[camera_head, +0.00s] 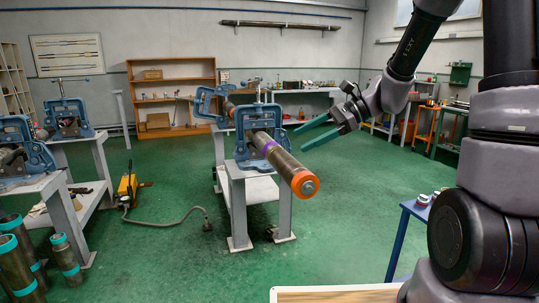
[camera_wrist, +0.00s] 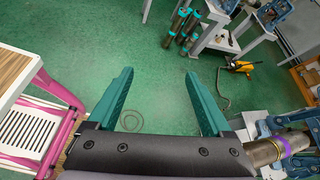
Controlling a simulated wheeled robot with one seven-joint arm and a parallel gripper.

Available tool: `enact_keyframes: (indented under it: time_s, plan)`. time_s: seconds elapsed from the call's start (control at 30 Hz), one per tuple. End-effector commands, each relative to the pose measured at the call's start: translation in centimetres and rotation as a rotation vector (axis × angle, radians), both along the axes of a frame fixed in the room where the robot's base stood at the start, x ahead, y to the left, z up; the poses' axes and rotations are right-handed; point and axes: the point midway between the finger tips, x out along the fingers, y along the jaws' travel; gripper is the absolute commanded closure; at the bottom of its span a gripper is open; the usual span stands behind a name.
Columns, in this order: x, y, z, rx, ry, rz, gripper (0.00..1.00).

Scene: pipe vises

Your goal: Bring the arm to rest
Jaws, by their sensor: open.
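My gripper (camera_head: 318,130) is open and empty. In the head view it hangs in the air at the upper right of the middle, its teal fingers pointing left. In the wrist view its two fingers (camera_wrist: 158,100) stand wide apart with only green floor behind them. My arm reaches in from the right side of the head view. A pipe with an orange end and a purple band (camera_head: 270,152) lies in a blue vise (camera_head: 258,122) to the left of my gripper. The pipe also shows at the lower right of the wrist view (camera_wrist: 264,152). My fingers look apart from it.
Blue vises stand on grey benches (camera_head: 62,200) at left. Pipes with teal ends (camera_head: 20,262) stand on the floor. A yellow pump (camera_head: 127,188) with a hose lies on the floor. A pink-framed item (camera_wrist: 45,125) is at left in the wrist view. Open green floor lies between.

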Motion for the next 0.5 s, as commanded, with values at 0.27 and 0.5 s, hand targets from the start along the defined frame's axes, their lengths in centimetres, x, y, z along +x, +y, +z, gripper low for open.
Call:
enact_keyframes:
  time_s: [0.27, 0.5]
  plan:
    - [-6.6, -4.3, 3.9, -0.4, -0.398, 0.231, 0.16]
    - [-10.6, -9.5, 7.4, -0.74, -0.737, 0.372, 0.16]
